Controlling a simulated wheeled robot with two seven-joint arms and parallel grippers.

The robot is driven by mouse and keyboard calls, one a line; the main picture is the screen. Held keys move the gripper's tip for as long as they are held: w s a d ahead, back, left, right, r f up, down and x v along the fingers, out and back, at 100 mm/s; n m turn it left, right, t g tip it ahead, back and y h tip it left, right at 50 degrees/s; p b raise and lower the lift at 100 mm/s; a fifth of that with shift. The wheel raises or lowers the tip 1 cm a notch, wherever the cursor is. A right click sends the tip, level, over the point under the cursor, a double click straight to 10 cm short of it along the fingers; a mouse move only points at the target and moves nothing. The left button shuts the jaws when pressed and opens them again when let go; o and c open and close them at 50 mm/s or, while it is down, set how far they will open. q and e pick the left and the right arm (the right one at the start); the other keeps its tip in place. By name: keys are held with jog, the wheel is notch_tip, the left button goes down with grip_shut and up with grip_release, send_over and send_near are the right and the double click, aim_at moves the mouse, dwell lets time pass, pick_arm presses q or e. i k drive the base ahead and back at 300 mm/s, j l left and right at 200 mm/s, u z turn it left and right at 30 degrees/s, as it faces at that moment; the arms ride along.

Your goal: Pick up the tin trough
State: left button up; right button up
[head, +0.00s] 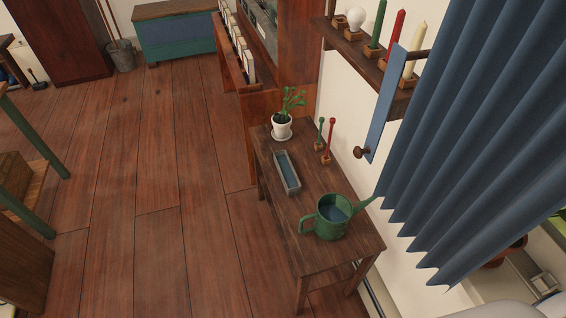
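The tin trough (280,184) is a small grey rectangular tray with a bluish inside. It lies near the left edge of a dark wooden side table (318,258), with its long side running along the table. A green watering can (322,229) stands near it toward the front of the table, and a potted plant stands behind it. Neither of my grippers shows in the head view.
The potted plant (282,126) and two small stands with a green stick (320,134) and a red stick (329,141) are on the table. A wall shelf (396,103) holding candles and a blue curtain (470,140) are at the right. The wooden floor (150,190) left of the table is clear.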

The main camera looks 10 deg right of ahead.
aim_at(289, 179)
jog(key=i+j+z, duration=0.25)
jog(key=z, duration=0.25)
jog(key=i+j+z, duration=0.25)
jog(key=z, duration=0.2)
jog(key=i+j, duration=0.15)
jog(key=j, duration=0.2)
jog(key=i+j+z, duration=0.1)
jog(key=j, duration=0.2)
jog(key=i+j, duration=0.15)
jog(key=j, duration=0.2)
jog(key=i+j, duration=0.15)
jog(key=j, duration=0.2)
jog(key=i+j+z, duration=0.1)
jog(key=j, duration=0.2)
jog(key=i+j, duration=0.15)
jog(key=j, duration=0.2)
